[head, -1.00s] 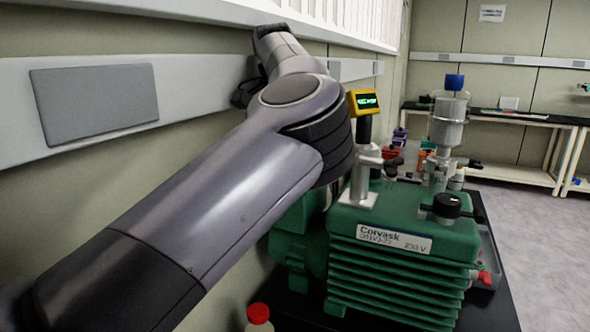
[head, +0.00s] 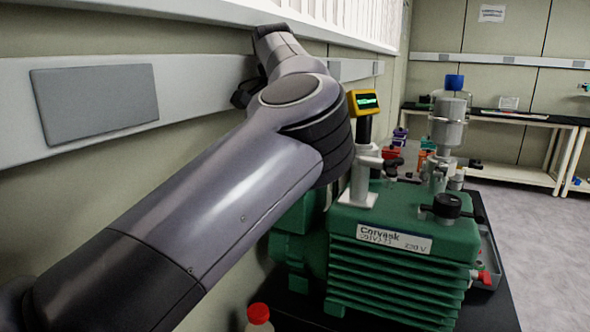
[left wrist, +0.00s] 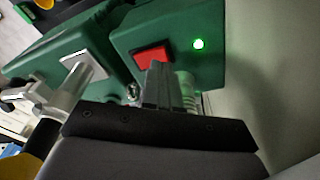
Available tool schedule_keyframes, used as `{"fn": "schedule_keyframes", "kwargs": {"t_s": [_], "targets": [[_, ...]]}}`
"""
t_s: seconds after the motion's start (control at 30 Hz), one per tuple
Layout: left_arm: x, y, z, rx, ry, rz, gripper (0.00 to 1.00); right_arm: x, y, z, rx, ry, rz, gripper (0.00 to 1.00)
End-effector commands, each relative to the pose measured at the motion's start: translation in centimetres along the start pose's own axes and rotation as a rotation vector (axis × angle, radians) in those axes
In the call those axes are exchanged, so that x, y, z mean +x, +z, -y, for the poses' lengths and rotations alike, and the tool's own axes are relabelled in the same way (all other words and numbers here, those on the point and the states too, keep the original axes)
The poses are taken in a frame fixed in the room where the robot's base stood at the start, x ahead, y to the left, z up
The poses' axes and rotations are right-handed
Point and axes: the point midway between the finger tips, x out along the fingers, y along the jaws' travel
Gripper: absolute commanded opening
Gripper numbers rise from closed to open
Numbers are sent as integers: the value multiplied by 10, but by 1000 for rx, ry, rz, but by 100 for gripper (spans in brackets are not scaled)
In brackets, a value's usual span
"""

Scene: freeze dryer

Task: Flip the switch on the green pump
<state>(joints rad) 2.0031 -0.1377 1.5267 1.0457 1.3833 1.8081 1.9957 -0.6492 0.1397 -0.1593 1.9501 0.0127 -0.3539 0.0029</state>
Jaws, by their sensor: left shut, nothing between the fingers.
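The green pump (head: 400,275), with a white "Corvask" label, stands on a black bench in the head view. In the left wrist view its green housing (left wrist: 115,45) carries a red switch (left wrist: 153,54) beside a lit green lamp (left wrist: 198,44). My left gripper (left wrist: 158,70) is shut and empty, its fingertips right at the lower edge of the red switch. I cannot tell whether they touch it. My left arm hides the switch side of the pump and the left gripper in the head view. My right gripper is not in view.
A yellow gauge (head: 364,103) with a green display stands on the pump's metal fitting. A black knob (head: 447,205) is on top at the right. A red-capped bottle (head: 259,318) stands in front. The wall runs close along the left.

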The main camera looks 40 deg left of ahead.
Motion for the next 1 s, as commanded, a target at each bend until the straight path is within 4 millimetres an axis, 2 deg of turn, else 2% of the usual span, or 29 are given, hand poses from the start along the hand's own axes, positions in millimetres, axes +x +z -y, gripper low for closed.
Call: {"fn": "schedule_keyframes", "kwargs": {"t_s": [1.0], "targets": [[10,1,0,0,0,0,0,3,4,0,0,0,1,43]]}}
